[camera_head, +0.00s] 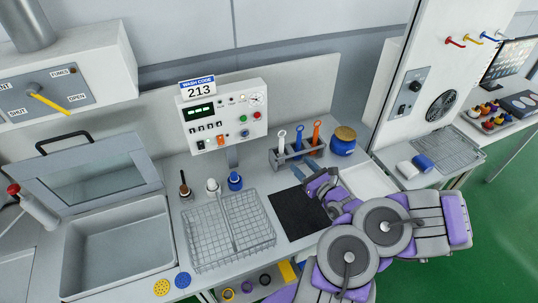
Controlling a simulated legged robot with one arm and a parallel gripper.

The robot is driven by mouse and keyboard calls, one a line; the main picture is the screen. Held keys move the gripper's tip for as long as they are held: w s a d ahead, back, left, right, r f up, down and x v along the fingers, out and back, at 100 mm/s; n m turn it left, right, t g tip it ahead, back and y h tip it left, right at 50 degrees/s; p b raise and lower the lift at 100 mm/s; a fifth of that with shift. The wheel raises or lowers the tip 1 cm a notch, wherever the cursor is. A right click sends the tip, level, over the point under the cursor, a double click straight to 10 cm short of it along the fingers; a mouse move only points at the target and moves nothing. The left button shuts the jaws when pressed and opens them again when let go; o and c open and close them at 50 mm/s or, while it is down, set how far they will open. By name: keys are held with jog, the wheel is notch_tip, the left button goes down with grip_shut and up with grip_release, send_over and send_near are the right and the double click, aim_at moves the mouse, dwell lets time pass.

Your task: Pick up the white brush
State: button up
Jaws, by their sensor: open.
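The white brush (282,143) stands upright in a grey rack (284,164) at the back of the bench, leftmost of three. A blue brush (298,139) and an orange brush (316,136) stand to its right in the same rack. The lower ends of the brushes are hidden by the rack. My gripper (316,180) is open, just in front of the rack and to the lower right of the white brush. It appears apart from the brush, and nothing shows between its fingers. My arm hides part of the bench at the right.
A blue jar (343,142) stands right of the rack. A black mat (297,214) and a wire basket (206,239) lie in front and to the left. A control panel (222,115) rises behind. Small bottles, including a blue one (235,181), stand near the basket.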

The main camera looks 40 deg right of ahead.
aim_at(283, 146)
jog(key=shift+m+h, duration=0.4)
jog(key=shift+m, duration=0.1)
jog(key=w+b, duration=0.1)
jog(key=w, duration=0.2)
jog(key=w+d+f+b, duration=0.1)
jog(key=w, duration=0.3)
jog(key=w+b, duration=0.1)
jog(key=w, duration=0.3)
jog(key=shift+w+d+f, duration=0.15)
jog(key=shift+d+f, duration=0.2)
jog(key=shift+d, duration=0.05)
jog(key=w+b, duration=0.1)
jog(key=w, duration=0.4)
jog(key=shift+b, duration=0.4)
jog(key=shift+c, duration=0.2)
jog(key=shift+f, duration=0.1)
grip_shut()
